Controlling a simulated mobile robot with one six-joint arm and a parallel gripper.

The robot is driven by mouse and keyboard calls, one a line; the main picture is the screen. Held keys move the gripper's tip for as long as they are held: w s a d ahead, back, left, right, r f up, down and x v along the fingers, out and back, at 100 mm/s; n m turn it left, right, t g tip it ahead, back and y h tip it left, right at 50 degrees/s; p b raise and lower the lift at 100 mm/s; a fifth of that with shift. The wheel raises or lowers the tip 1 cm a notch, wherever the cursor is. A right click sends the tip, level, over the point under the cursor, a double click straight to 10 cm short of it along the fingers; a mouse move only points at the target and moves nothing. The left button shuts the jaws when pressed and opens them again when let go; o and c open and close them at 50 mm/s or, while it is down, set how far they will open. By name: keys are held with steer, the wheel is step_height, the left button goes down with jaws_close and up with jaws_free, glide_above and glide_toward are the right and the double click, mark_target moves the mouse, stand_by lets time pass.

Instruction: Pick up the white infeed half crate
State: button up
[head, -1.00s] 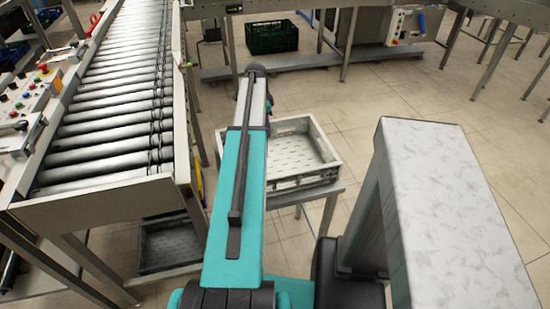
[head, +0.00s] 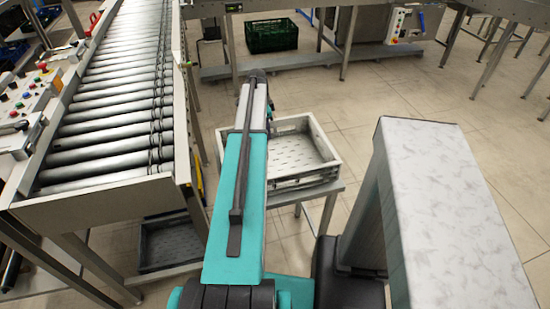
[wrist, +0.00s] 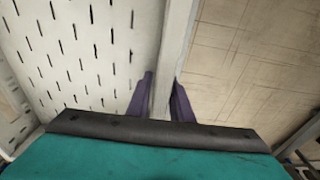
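The white half crate (head: 325,165) rests on a small metal stand beside the infeed conveyor, partly hidden by my arm in the head view. It looks empty, with a slotted floor. In the wrist view, its slotted floor (wrist: 85,60) is at left and its rim (wrist: 175,40) runs up the middle. My gripper (wrist: 162,92) has its two dark purple fingers apart, one on each side of the rim. They are close to the wall, and firm contact does not show. The gripper itself is hidden behind my arm in the head view.
The roller conveyor (head: 115,105) stands at left, with a control panel (head: 30,100) beside it. Another grey crate (head: 170,245) lies low under its end. A dark green crate (head: 271,37) sits at the back.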

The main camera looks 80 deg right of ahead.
jaws_close()
stand_by(1.1)
